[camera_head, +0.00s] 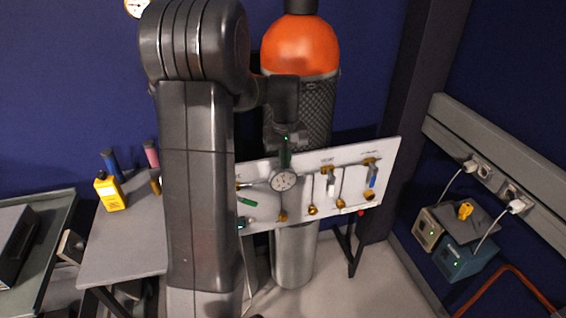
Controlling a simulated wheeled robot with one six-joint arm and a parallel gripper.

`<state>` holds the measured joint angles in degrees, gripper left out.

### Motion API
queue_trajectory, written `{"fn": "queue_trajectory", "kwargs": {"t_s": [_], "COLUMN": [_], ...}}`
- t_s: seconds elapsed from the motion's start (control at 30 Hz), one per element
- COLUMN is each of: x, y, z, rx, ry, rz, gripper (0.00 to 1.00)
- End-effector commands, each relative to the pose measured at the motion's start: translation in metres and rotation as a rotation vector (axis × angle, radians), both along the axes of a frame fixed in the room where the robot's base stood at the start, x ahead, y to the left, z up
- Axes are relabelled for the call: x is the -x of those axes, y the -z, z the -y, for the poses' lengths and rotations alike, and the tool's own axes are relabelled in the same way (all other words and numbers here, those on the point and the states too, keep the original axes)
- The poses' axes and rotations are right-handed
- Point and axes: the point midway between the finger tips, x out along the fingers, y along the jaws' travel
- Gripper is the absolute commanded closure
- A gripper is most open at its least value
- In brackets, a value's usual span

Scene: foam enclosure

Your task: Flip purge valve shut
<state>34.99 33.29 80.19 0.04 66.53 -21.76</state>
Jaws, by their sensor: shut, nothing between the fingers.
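A white valve panel (300,204) stands tilted in front of a gas cylinder. It carries a round gauge (284,180) and brass fittings. A green lever (247,202) sits at the left, slanting down to the right. A white lever (331,186) and a blue lever (372,177) hang down at the right. The labels are too small to read, so I cannot tell which is the purge valve. My gripper (285,157) is shut and empty, just above the gauge at the panel's top edge. My arm hides the panel's left end.
The cylinder with orange top (300,45) stands close behind the panel. A grey table (125,235) at the left holds a yellow bottle (109,192) and other small items. Boxes (462,256) with cables sit at the right. Floor is open right of the panel.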

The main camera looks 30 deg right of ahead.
Motion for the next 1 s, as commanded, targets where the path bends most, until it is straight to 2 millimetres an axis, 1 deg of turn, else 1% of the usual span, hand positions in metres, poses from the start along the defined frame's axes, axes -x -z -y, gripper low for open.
{"fn": "queue_trajectory", "kwargs": {"t_s": [0.17,0.4,0.57,0.73,1.0], "x": [0.006,0.019,0.022,0.023,0.022], "y": [-0.002,-0.014,-0.021,-0.024,-0.023], "z": [-0.008,-0.036,-0.048,-0.051,-0.051], "rx": [-0.033,-0.116,-0.143,-0.149,-0.148], "ry": [-0.003,-0.022,-0.032,-0.036,-0.035], "rz": [0.058,0.248,0.333,0.355,0.352], "gripper": [1.0,1.0,1.0,1.0,1.0]}}
